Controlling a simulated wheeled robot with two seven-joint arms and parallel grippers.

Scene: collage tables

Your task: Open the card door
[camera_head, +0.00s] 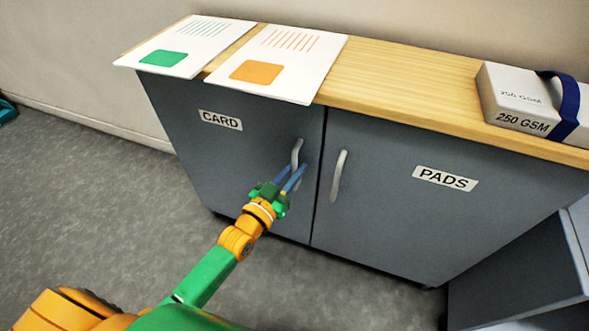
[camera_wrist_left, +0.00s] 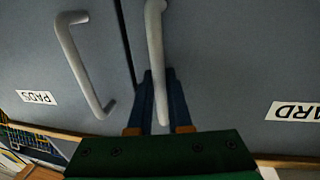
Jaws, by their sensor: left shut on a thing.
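The card door (camera_head: 235,160) is the dark grey left door of a low cabinet, with a white CARD label (camera_head: 220,120). It looks flush with the door beside it. Its curved silver handle (camera_head: 296,155) stands upright near the door's right edge. My left gripper (camera_head: 294,174) is at this handle, its blue fingers shut on it. In the left wrist view, the handle (camera_wrist_left: 155,45) runs between the two blue fingers (camera_wrist_left: 154,97). The part of the handle behind the fingers is partly hidden in the head view. My right gripper is in neither view.
The pads door (camera_head: 400,195) with its own handle (camera_head: 338,176) is right of the card door. Two printed sheets (camera_head: 188,46) (camera_head: 278,62) and a strapped 250 GSM pack (camera_head: 520,98) lie on the wooden top (camera_head: 405,85). Grey floor before the cabinet is clear.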

